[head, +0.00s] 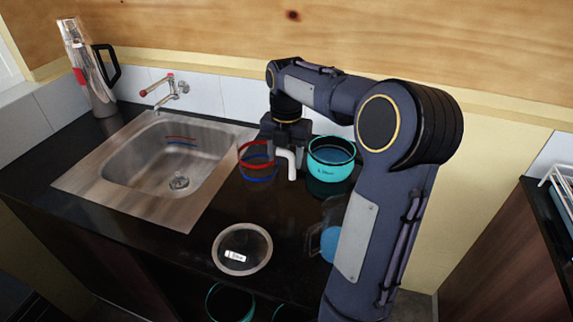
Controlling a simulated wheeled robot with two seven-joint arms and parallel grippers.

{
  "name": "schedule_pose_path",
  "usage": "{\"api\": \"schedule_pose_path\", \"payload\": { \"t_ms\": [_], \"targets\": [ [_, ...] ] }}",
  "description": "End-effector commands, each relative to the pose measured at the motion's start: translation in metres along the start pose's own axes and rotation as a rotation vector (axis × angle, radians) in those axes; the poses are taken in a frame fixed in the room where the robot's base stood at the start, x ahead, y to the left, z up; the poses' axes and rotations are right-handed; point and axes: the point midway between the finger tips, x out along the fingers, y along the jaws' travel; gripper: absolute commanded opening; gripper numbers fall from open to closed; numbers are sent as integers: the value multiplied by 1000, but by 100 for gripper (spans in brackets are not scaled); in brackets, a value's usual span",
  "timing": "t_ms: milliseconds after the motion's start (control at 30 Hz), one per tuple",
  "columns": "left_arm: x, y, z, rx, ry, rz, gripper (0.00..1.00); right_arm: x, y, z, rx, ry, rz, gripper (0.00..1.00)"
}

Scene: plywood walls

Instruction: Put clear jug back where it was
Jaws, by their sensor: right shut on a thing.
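A see-through jug (257,162) with a red band at its top, a blue band lower down and a white handle (290,162) is at the counter's back, right of the sink. My right gripper (286,152) points down and is shut on the jug's white handle. The jug looks upright; I cannot tell whether its base touches the counter. My left gripper is not in view.
A teal pot (331,172) stands just right of the jug. A round clear item (242,250) and a blue-toned clear vessel (328,243), partly behind my arm, are nearer. The sink (205,150) is left. A shiny flask (88,72) stands far left. Dark counter between is clear.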

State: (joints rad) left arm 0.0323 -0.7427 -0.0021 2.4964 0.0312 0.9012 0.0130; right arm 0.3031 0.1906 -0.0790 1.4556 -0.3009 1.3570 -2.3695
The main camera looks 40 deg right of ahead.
Motion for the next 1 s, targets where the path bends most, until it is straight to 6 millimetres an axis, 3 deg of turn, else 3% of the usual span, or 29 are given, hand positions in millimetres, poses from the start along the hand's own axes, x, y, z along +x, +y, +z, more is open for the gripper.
{"api": "schedule_pose_path", "payload": {
  "t_ms": [267, 700, 733, 867, 1000],
  "targets": [
    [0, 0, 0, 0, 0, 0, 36, 36, -2, 7, 1, 1, -2, 0],
    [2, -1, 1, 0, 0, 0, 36, 43, -2, 7, 2, 0, 0, 0],
    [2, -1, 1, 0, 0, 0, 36, 42, -2, 7, 2, 0, -1, 55],
    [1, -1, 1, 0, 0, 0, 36, 42, -2, 7, 1, 0, -1, 72],
    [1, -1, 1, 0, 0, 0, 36, 42, -2, 7, 1, 0, -1, 73]
  ]
}}
